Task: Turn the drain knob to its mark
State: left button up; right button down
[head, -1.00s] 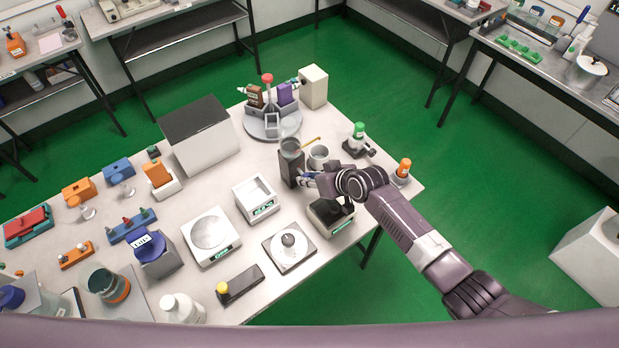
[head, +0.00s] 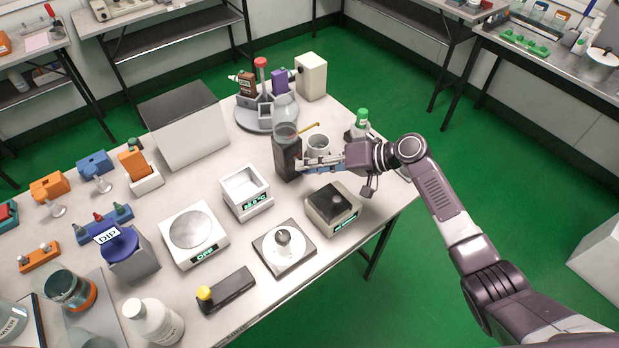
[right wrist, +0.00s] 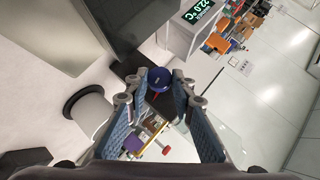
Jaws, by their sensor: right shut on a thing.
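The dark stand (head: 287,163) with a clear cup (head: 286,133) on top stands on the bench. My right gripper (head: 306,164) reaches its right side from the right. In the right wrist view the round dark-blue drain knob (right wrist: 158,77) lies between the fingertips of the right gripper (right wrist: 157,92), which are shut on it. A short red line shows just below the knob; I cannot tell whether it is the mark or a pointer. In the head view the fingers hide the knob. My left gripper is out of view.
A grey cup (head: 318,145) stands close behind the gripper. A dark-topped box (head: 333,208) is in front of it, and a white heater (head: 246,192) to the left. A carousel (head: 266,116) stands behind.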

jog(key=shift+d+f+m+g+y+b, duration=0.15)
jog(key=shift+m+y+b, duration=0.25)
jog(key=shift+b, duration=0.45)
jog(key=shift+f+m+g+y+b, duration=0.15)
jog(key=shift+m+y+b, duration=0.25)
jog(key=shift+b, duration=0.45)
jog(key=shift+r, duration=0.1)
jog(key=c, duration=1.7)
grip_release()
jog(key=shift+o, duration=0.2)
jog(key=v, duration=1.2)
jog(key=shift+d, duration=0.1)
